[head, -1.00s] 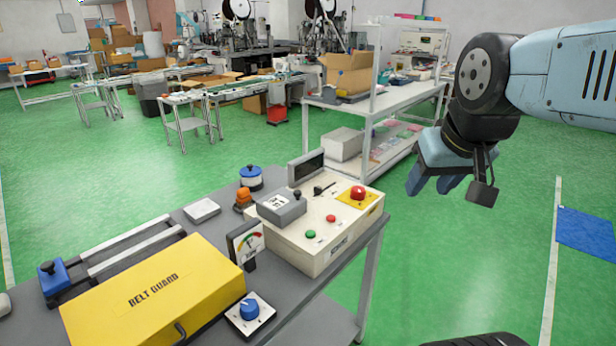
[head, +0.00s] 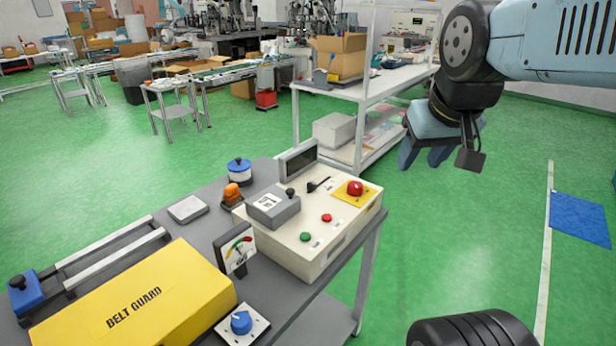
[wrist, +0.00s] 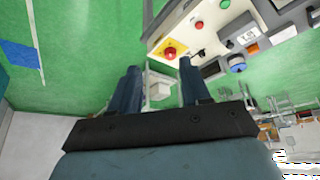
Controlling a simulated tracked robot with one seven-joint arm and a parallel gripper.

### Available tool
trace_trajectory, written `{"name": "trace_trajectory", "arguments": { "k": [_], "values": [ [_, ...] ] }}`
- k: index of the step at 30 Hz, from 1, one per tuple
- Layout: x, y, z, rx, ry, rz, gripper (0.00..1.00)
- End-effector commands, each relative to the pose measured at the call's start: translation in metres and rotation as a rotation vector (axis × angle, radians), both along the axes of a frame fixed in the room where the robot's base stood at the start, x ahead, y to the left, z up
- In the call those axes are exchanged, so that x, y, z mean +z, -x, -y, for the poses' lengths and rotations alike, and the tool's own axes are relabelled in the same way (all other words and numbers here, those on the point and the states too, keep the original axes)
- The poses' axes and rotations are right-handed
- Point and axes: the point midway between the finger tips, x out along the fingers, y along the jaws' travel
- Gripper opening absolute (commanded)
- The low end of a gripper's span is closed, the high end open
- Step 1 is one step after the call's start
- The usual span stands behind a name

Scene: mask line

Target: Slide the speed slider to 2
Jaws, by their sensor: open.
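A cream control box (head: 310,251) stands at the right end of the grey bench. On its top are a black lever-like handle (head: 318,185), a red mushroom button (head: 355,188) on a yellow plate, and a grey block (head: 272,208) with a black knob and a label. I cannot tell which part is the speed slider, and no scale numbers are readable. My gripper (head: 427,155) is open and empty, in the air to the right of the box and touching nothing. In the wrist view its fingers (wrist: 160,86) are apart, with the control box (wrist: 195,22) beyond them.
A white shelf table (head: 365,90) stands behind.

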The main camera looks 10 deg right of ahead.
Motion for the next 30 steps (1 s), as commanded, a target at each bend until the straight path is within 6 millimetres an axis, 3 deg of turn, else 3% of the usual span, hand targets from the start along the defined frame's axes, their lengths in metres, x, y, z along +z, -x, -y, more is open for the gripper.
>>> {"name": "trace_trajectory", "arguments": {
  "k": [15, 30],
  "values": [
    [0.004, -0.11, -0.032, 0.21, 0.156, -0.172, 0.47],
    [-0.034, -0.22, -0.079, 0.452, 0.214, -0.325, 0.47]
  ]
}}
